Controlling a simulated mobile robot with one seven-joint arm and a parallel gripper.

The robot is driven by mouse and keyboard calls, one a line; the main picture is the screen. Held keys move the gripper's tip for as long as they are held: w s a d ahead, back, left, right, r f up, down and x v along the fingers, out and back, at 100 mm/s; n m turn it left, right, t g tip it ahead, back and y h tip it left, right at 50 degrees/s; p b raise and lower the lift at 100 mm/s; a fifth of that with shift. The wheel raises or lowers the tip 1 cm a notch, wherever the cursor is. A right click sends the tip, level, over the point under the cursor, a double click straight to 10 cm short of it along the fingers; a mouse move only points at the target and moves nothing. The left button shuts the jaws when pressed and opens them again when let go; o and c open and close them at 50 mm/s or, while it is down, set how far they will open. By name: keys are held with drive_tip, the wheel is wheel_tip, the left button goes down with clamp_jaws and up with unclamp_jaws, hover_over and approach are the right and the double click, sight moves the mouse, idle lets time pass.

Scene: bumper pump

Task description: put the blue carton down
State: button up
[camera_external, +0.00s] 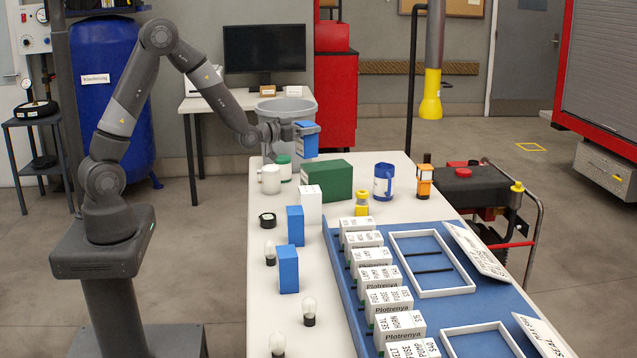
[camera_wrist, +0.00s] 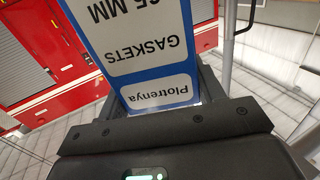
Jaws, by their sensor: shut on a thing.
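The blue carton (camera_external: 306,143) is in my gripper (camera_external: 291,132), held in the air above the far end of the white table (camera_external: 268,326). In the wrist view the carton (camera_wrist: 135,62) has a white label reading Plotrenya, GASKETS and a size in MM, with blue borders. My gripper (camera_wrist: 165,92) is shut on its sides. Two similar blue cartons, a farther one (camera_external: 295,226) and a nearer one (camera_external: 288,268), stand upright on the table's left side.
A blue mug (camera_external: 383,182) stands right. A blue tray (camera_external: 497,304) holds several white boxes and frames.

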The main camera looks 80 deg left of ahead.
sight(311, 123)
drive_tip(key=r, duration=0.1)
drive_tip(key=w+r, duration=0.1)
drive_tip(key=shift+w+a+r, duration=0.15)
drive_tip(key=shift+w+r, duration=0.1)
drive_tip(key=shift+r, duration=0.15)
drive_tip(key=shift+w+a+y, duration=0.15)
drive_tip(key=shift+a+y, duration=0.15)
drive_tip(key=shift+w+a+f, duration=0.15)
drive_tip(key=shift+a+f, duration=2.55)
drive_tip(key=shift+a, duration=0.1)
drive_tip(key=shift+w+a+f, duration=0.1)
drive_tip(key=shift+a+f, duration=2.55)
drive_tip(key=shift+a, duration=0.1)
drive_tip(key=o, duration=1)
drive_tip(key=shift+f, duration=0.1)
